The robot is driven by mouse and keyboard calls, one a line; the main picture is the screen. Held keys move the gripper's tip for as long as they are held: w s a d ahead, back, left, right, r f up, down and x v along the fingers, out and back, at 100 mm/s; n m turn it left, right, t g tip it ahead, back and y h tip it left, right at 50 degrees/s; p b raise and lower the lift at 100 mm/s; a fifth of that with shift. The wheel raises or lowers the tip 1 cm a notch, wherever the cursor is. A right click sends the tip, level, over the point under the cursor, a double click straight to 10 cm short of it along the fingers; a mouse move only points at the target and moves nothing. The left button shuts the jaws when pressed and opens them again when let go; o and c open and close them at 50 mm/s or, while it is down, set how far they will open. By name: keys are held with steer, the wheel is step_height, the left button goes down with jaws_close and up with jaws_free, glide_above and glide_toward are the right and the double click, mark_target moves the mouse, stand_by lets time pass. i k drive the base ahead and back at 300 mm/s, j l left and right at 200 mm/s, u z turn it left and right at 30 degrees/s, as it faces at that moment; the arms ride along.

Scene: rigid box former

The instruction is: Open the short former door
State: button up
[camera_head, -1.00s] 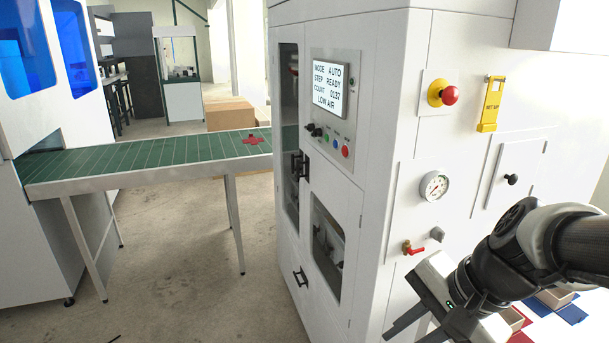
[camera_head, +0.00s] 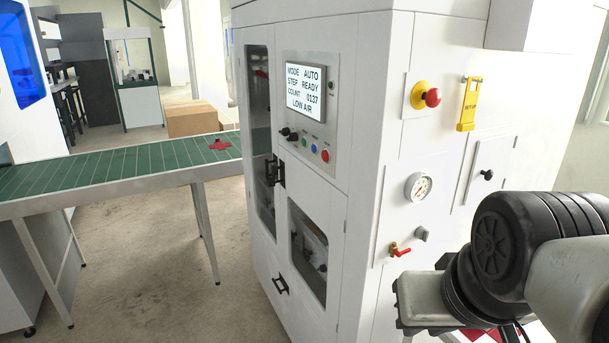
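The white box former (camera_head: 365,150) stands in the middle of the view. Its front has a short windowed door (camera_head: 307,250) low on the right, which looks shut. A black handle (camera_head: 281,285) sits by the lower left of that window. A taller, narrow windowed door (camera_head: 260,130) is on the left, with another black handle (camera_head: 275,170) near its right edge. My gripper (camera_head: 428,330) is at the lower right, beside the machine's right side and apart from both handles. Its fingertips are mostly cut off or hidden, and I see nothing held.
The control panel (camera_head: 308,115) reads "LOW AIR". A green conveyor (camera_head: 110,165) meets the left side. Floor (camera_head: 150,270) in front is clear.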

mark_target(325, 204)
steer(key=i+j, duration=0.1)
steer(key=j, duration=0.45)
steer(key=i+j, duration=0.1)
steer(key=j, duration=0.5)
steer(key=i+j, duration=0.45)
steer(key=j, duration=0.2)
steer(key=i+j+z, duration=0.1)
steer(key=i+j, duration=0.35)
steer(key=i, duration=0.2)
steer(key=i+j, duration=0.25)
steer(key=i, duration=0.15)
